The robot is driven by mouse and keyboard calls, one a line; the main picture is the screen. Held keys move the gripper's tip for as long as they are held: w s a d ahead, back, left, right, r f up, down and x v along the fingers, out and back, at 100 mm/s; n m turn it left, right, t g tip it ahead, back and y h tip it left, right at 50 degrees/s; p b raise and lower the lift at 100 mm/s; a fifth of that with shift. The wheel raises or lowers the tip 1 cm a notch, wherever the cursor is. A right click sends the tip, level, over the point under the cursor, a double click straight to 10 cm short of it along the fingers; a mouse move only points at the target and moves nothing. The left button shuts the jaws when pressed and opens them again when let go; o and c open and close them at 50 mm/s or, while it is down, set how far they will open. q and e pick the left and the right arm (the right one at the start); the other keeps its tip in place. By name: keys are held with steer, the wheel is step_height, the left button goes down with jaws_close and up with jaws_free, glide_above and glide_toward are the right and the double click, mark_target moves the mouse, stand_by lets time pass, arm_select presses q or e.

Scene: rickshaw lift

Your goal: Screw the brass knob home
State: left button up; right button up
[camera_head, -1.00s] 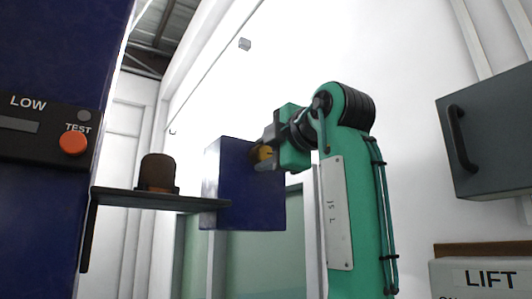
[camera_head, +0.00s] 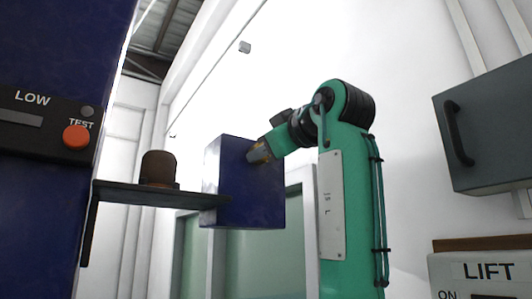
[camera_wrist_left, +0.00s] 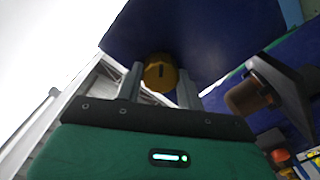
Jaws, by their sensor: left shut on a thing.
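The brass knob (camera_wrist_left: 160,74), with a dark mark on it, sits against the face of the dark blue box (camera_head: 252,195). In the head view only a little of the knob (camera_head: 257,151) shows, at the box's upper right. My left gripper (camera_head: 259,152) reaches it from the right and is shut on it. In the left wrist view its two grey fingers (camera_wrist_left: 160,86) stand on either side of the knob. The knob's far end and any thread are hidden, so I cannot tell how deep it sits. My right gripper is not in view.
A dark shelf (camera_head: 125,193) bears a brown rounded object (camera_head: 158,168) left of the box. A blue cabinet with an orange TEST button (camera_head: 76,137) stands at the left. A grey handled cabinet (camera_head: 492,128) and a LIFT panel (camera_head: 480,272) are at the right.

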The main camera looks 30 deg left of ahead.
arm_select(q)
steer(key=shift+w+f+m+t+b, duration=0.15)
steer(key=shift+m+b, duration=2.95)
steer(key=shift+m, duration=5.05)
steer(key=shift+s+f+m+t+b, duration=0.2)
steer(key=shift+m+b, duration=2.85)
steer(key=shift+m, duration=5.1)
steer(key=o, duration=1)
steer(key=shift+r, duration=0.1)
